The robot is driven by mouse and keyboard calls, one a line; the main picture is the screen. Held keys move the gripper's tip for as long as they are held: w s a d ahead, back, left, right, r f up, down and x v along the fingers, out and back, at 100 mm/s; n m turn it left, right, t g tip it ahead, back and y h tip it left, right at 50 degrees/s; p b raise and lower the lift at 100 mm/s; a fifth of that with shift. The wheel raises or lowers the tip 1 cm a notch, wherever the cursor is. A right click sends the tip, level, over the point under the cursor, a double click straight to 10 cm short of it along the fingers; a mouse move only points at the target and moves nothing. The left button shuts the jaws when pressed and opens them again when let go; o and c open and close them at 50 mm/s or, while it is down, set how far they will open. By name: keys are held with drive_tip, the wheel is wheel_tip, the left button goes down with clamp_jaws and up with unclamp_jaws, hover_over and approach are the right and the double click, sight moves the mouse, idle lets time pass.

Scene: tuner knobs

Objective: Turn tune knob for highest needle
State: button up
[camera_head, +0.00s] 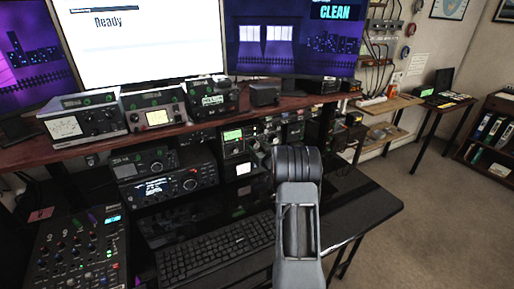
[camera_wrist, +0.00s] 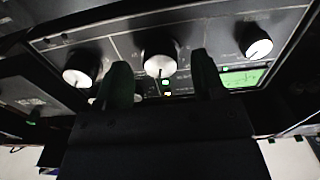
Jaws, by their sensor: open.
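In the wrist view, a dark tuner panel (camera_wrist: 118,42) carries three knobs with pale faces: a left knob (camera_wrist: 80,70), a middle knob (camera_wrist: 160,64) and a right knob (camera_wrist: 257,45). A green-lit meter (camera_wrist: 243,77) sits below the right knob; its needle is too small to read. My gripper (camera_wrist: 163,72) is open, its two dark fingers on either side of the middle knob. I cannot tell whether they touch it. In the head view my arm hides the gripper. A unit with a green display (camera_head: 232,135) left of my arm may be the same tuner.
A wooden shelf (camera_head: 150,136) with several radios runs above the desk. A keyboard (camera_head: 215,250) and a mixer (camera_head: 80,255) lie on the desk, and monitors (camera_head: 140,40) stand behind. Open carpet (camera_head: 440,210) is at the right.

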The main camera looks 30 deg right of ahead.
drive_tip(key=shift+w+d, duration=0.1)
drive_tip(key=shift+w, duration=0.55)
drive_tip(key=c, duration=0.9)
